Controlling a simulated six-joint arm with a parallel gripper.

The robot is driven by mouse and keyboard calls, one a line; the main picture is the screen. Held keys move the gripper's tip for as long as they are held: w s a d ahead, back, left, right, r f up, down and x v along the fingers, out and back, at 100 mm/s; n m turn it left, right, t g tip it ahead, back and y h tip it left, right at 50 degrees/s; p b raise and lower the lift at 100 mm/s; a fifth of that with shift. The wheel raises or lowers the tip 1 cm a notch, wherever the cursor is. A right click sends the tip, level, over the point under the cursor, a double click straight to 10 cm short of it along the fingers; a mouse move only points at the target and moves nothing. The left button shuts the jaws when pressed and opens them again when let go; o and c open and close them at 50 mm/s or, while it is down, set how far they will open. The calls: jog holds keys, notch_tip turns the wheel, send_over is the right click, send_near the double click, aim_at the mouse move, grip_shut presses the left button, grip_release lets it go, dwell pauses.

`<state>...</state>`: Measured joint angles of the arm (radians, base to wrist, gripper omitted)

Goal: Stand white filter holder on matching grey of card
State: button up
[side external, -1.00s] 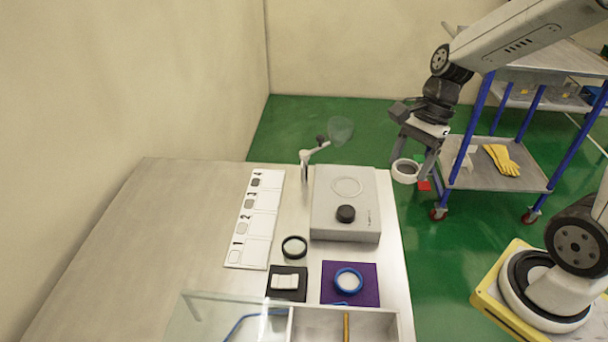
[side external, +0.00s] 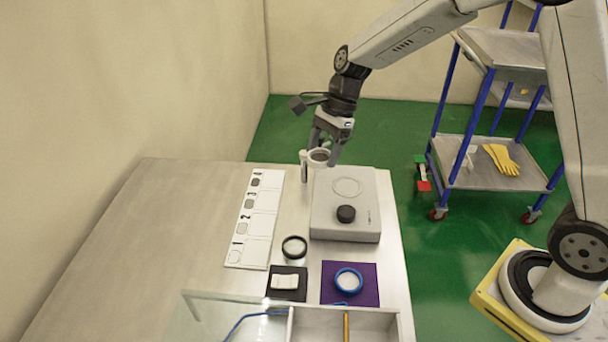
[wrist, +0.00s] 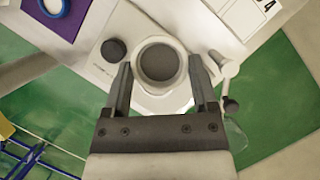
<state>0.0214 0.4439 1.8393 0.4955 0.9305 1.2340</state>
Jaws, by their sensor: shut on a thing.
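My gripper (side external: 324,157) is shut on the white filter holder (side external: 319,154), a white ring with a grey filter inside, held in the air over the far end of the grey box. In the wrist view the holder (wrist: 161,62) sits between the two fingers of my gripper (wrist: 163,75). The card (side external: 256,215) is a long white strip with numbered spaces and grey patches, lying on the table to the left of the grey box. In the wrist view only its end with number 4 (wrist: 252,12) shows.
A grey box (side external: 345,215) with a black knob (side external: 346,213) stands right of the card. A stand with a lens (wrist: 228,75) is close to my gripper. A black-rimmed ring (side external: 294,247), a black pad (side external: 279,294), and a blue ring (side external: 349,281) on a purple mat (side external: 371,296) lie nearer.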

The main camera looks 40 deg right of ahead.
aim_at(271, 180)
jog(key=shift+w+a+f, duration=0.15)
jog(key=shift+w+a, duration=0.15)
jog(key=shift+w, duration=0.1)
jog(key=shift+w+a+f, duration=0.1)
jog(key=shift+w+f, duration=0.25)
jog(key=shift+w, duration=0.4)
jog(key=w+f, duration=0.2)
jog(key=w, duration=0.1)
jog(key=w+f, duration=0.3)
jog(key=w, duration=0.1)
jog(key=w+a+f, duration=0.1)
jog(key=w+f, duration=0.1)
jog(key=w, duration=0.2)
jog(key=shift+a+f, duration=0.1)
jog(key=shift+f, duration=0.25)
jog(key=shift+w+f, duration=0.45)
jog(key=shift+a+f, duration=0.1)
jog(key=shift+w+f, duration=0.2)
jog(key=shift+f, duration=1.55)
